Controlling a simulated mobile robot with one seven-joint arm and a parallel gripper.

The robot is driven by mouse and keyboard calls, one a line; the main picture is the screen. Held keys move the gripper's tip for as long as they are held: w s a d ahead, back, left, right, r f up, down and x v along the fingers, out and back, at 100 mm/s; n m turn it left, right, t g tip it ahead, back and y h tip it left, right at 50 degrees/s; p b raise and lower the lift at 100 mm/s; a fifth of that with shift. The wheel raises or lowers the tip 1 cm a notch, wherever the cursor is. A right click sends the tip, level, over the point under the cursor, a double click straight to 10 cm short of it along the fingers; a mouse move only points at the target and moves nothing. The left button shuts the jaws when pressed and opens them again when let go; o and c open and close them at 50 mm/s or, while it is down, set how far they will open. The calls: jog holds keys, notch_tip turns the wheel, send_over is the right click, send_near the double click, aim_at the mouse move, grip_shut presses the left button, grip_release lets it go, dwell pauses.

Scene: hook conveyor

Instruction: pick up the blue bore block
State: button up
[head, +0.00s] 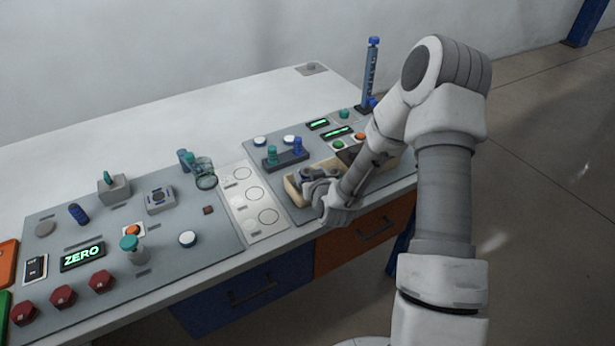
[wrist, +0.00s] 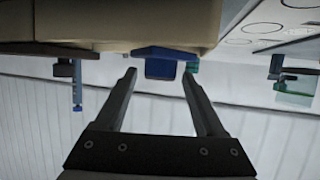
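My gripper (head: 312,176) is low over the tan tray (head: 293,191) at the front right of the bench in the head view. In the wrist view my gripper (wrist: 159,74) is open, with two dark fingers apart. A dark blue block-like shape (wrist: 160,68) shows between the fingertips beside the tan tray wall (wrist: 110,22). Gaps show between it and both fingers. I cannot make out a bore in it, so I cannot be sure it is the blue bore block. My arm and gripper hide much of the tray in the head view.
A dark holder (head: 287,160) with teal and blue knobs stands just behind the tray. A tall blue column (head: 371,75) stands at the back right. A white panel with circles (head: 252,205) lies left of the tray. The white back of the bench is mostly clear.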

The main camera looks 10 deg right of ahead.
grip_shut()
jog(key=shift+r, duration=0.2)
dwell(0.3)
